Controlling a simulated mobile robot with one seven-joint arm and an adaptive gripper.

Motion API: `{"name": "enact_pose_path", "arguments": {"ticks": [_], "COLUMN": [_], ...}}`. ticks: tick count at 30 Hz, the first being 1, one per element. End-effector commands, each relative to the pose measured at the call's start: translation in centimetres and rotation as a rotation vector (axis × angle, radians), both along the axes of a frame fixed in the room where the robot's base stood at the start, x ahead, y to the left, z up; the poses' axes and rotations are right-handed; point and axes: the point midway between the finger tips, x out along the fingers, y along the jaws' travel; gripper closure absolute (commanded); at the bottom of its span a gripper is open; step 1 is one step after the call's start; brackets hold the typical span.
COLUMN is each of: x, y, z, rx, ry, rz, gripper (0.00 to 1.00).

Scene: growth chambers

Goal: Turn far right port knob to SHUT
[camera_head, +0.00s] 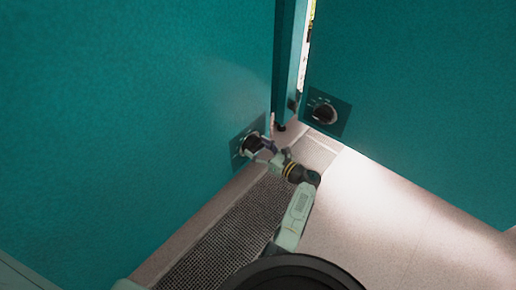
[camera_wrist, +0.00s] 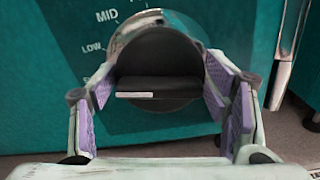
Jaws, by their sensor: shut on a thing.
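A black round knob (camera_wrist: 160,62) with a raised grip bar sits on a dark plate (camera_wrist: 98,62) on a teal wall. In the wrist view, the bar lies level, with a white mark on its left part. The labels MID (camera_wrist: 107,15) and LOW (camera_wrist: 91,47) show at its upper left; no SHUT label can be read. My gripper (camera_wrist: 162,85) has its purple-padded fingers on both sides of this knob and is shut on it. In the head view, my gripper (camera_head: 260,147) is at the knob plate (camera_head: 237,151) on the left wall, hiding part of the knob.
A second black knob (camera_head: 325,114) on a dark plate is on the right teal wall. A teal post (camera_head: 288,60) stands between the walls beside a bright gap. A grated strip (camera_head: 225,235) runs along the left wall's foot. Pale floor (camera_head: 375,220) lies open at right.

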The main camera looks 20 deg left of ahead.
Motion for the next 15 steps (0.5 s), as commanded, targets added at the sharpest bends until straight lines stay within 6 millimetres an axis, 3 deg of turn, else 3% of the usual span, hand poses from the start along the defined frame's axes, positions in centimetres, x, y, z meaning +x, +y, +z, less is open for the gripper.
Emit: {"name": "enact_pose_path", "arguments": {"ticks": [15], "x": [-0.07], "y": [0.10], "z": [-0.01], "rx": [-0.071], "ry": [-0.193], "rz": [0.001], "gripper": [0.59]}}
